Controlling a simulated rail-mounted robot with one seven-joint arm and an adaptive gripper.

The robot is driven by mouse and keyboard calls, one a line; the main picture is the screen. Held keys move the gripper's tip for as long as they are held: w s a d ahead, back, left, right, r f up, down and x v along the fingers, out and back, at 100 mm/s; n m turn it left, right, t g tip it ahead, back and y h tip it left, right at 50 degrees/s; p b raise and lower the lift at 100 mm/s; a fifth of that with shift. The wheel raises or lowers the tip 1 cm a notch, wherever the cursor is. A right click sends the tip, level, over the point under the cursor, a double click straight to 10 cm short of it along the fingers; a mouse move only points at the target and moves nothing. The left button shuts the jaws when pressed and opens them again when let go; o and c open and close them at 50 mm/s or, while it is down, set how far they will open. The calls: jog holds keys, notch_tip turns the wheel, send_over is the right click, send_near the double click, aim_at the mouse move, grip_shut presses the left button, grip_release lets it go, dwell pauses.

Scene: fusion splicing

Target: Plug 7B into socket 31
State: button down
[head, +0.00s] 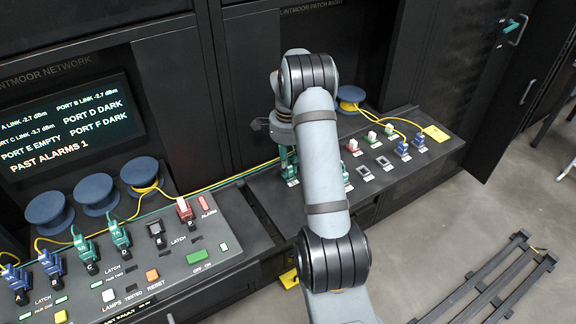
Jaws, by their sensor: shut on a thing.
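My gripper (287,152) points down over the left end of the right-hand panel, partly hidden by my own arm. It is shut on a green plug (290,172), which is at or just above the panel there. I cannot tell whether the plug is seated, nor read its label. Two dark sockets, one (363,172) and another (383,163), look empty on the right panel. Blue plugs stand to their right, one (402,150) and another (419,142). Socket numbers are too small to read, so I cannot pick out 7B or 31.
Yellow and green cables run along the back. A screen (70,130) shows port states.

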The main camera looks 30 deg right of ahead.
jog(key=shift+f, duration=0.35)
jog(key=c, duration=1.6)
grip_release()
jog(key=shift+r, duration=0.1)
jog(key=shift+c, duration=0.2)
jog(key=shift+o, duration=0.5)
notch_tip(320, 180, up, 12)
